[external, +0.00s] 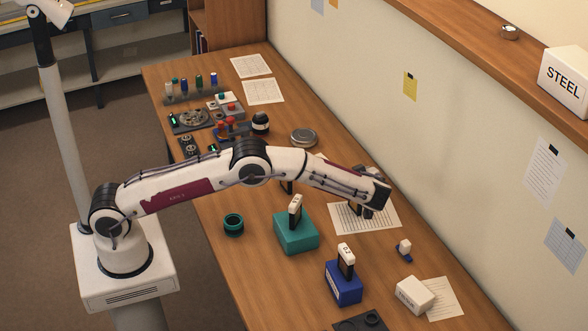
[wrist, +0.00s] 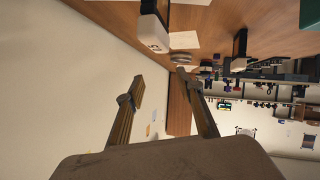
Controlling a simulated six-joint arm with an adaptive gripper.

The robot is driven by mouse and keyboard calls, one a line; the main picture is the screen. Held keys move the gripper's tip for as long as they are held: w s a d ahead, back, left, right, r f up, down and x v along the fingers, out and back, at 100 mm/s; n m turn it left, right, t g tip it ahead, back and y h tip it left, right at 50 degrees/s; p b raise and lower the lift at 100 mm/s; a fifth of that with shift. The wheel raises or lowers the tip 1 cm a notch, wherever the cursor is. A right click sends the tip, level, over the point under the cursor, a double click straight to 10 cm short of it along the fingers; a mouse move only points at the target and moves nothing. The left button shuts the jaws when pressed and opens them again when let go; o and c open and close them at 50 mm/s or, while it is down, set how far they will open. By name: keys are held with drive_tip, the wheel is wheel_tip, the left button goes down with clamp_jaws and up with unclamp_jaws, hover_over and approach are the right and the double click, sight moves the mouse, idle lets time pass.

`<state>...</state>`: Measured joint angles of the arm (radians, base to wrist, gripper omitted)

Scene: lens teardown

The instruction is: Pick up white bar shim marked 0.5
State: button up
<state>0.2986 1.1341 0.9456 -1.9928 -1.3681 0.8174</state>
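My gripper (external: 364,208) is over the white sheet at the right of the workbench. In the wrist view its two fingers (wrist: 160,76) are apart with nothing between them. A white block with a dark mark (wrist: 153,32) is beyond the fingertips in the wrist view; I cannot read its mark for sure. In the external view a white-topped bar (external: 295,207) stands upright in a teal block (external: 296,236). Another marked white-topped bar (external: 346,258) stands in a blue block (external: 343,287). Their marks are too small to read surely. My arm hides part of the bench behind it.
A small blue-and-white piece (external: 404,248) and a white box (external: 415,294) lie right of the blue block. A dark green ring (external: 233,224) is left of the teal block. Several tools crowd the far bench end. The wall runs close along the bench's right side.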

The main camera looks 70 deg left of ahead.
drive_tip(key=shift+f, duration=0.1)
drive_tip(key=shift+f, duration=1.65)
drive_tip(key=shift+f, duration=0.55)
drive_tip(key=f, duration=0.1)
drive_tip(key=a+f, duration=0.1)
drive_tip(key=f, duration=0.1)
drive_tip(key=shift+w+a, duration=0.15)
drive_tip(key=shift+w, duration=0.05)
drive_tip(key=shift+x, duration=0.75)
clamp_jaws()
